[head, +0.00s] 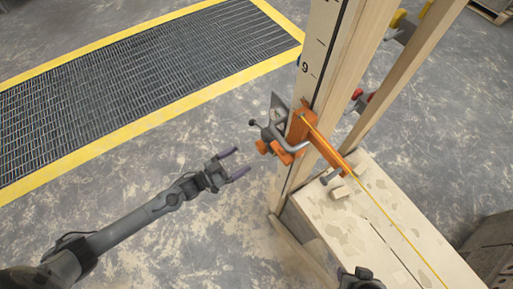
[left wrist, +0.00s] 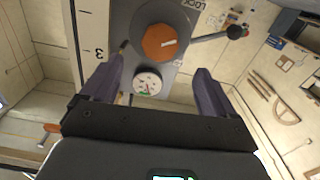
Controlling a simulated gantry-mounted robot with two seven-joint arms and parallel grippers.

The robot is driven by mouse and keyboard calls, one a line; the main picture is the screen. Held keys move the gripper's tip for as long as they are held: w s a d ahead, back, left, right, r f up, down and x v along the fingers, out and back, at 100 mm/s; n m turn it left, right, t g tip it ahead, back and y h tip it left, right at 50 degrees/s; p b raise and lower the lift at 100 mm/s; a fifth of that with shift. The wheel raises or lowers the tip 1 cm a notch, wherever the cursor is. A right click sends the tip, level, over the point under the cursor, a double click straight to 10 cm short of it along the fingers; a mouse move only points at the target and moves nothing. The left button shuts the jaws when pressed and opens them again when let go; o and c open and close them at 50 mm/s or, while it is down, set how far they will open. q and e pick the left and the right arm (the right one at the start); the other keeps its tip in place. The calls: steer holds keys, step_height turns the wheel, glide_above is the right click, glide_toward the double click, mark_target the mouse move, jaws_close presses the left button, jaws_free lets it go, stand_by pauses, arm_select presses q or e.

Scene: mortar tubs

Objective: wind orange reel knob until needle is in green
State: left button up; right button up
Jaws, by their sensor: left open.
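The orange reel knob (left wrist: 159,42) has a white mark on its face and sits on a grey plate in the left wrist view. Below it is a small round white gauge (left wrist: 147,83) with a green patch near its lower edge; the needle is too small to read surely. In the head view the reel's orange parts (head: 279,153) are on the wooden post. My left gripper (head: 241,162) is open and empty, left of the reel and apart from it. In the left wrist view its purple fingers (left wrist: 162,66) stand either side of the gauge, below the knob.
A lever with a black ball end (left wrist: 237,32) sticks out beside the knob, near LOCK lettering. A yellow line (head: 390,218) runs from the orange bracket (head: 322,148) over the pale wooden bench (head: 375,235). The floor left of the post is clear up to a yellow-edged grating (head: 150,80).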

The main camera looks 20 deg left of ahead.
mark_target(259, 148)
arm_select(q)
steer(key=b+x, duration=0.1)
steer(key=x, duration=0.7)
steer(key=shift+w+d, duration=0.2)
steer(key=shift+d, duration=0.05)
steer(key=shift+c, duration=0.4)
steer(key=c, duration=1)
steer(key=m, duration=0.4)
steer(key=shift+m, duration=0.4)
steer(key=o, duration=1.1)
steer(key=shift+s, duration=0.15)
